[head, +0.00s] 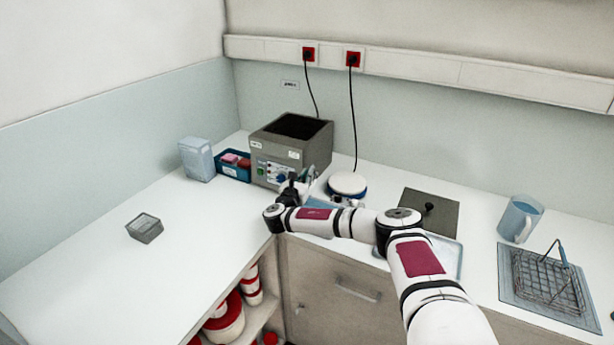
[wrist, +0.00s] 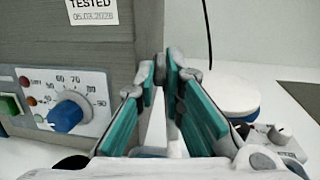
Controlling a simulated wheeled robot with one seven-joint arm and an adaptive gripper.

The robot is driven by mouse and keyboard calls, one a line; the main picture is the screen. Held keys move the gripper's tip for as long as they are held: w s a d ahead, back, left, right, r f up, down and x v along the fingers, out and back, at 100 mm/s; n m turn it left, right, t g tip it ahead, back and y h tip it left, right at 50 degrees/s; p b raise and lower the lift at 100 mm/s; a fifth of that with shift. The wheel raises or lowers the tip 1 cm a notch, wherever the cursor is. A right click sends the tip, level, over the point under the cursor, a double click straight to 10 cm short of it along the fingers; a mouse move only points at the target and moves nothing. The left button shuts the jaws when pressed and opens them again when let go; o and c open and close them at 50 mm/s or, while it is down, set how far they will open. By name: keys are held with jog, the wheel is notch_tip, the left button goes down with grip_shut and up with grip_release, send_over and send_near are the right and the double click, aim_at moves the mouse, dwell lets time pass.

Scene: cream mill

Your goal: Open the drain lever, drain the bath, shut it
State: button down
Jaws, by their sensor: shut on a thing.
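The bath (head: 270,150) is a grey box with an open dark top, standing at the back corner of the counter. Its front panel has a blue knob (wrist: 68,115) and a green switch (wrist: 10,104), seen close in the wrist view. My gripper (wrist: 162,75) is at the bath's lower right front, its teal-padded fingers closed together at the tips. It is shut on the drain lever, which the fingers almost wholly hide. I cannot tell the lever's position or whether water is running. In the head view my gripper (head: 302,182) partly covers that corner.
A round white-topped device (head: 347,185) stands right of the bath. A blue box (head: 234,168) and a pale container (head: 196,158) stand left. A dark plate (head: 429,209), a jug (head: 519,218) and a wire rack (head: 545,277) are at right. The left counter is mostly clear.

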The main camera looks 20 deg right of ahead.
jog(key=shift+d+r, duration=0.1)
jog(key=shift+r, duration=0.1)
jog(key=c, duration=1.7)
grip_release()
jog(key=shift+f, duration=0.1)
jog(key=shift+v, duration=4)
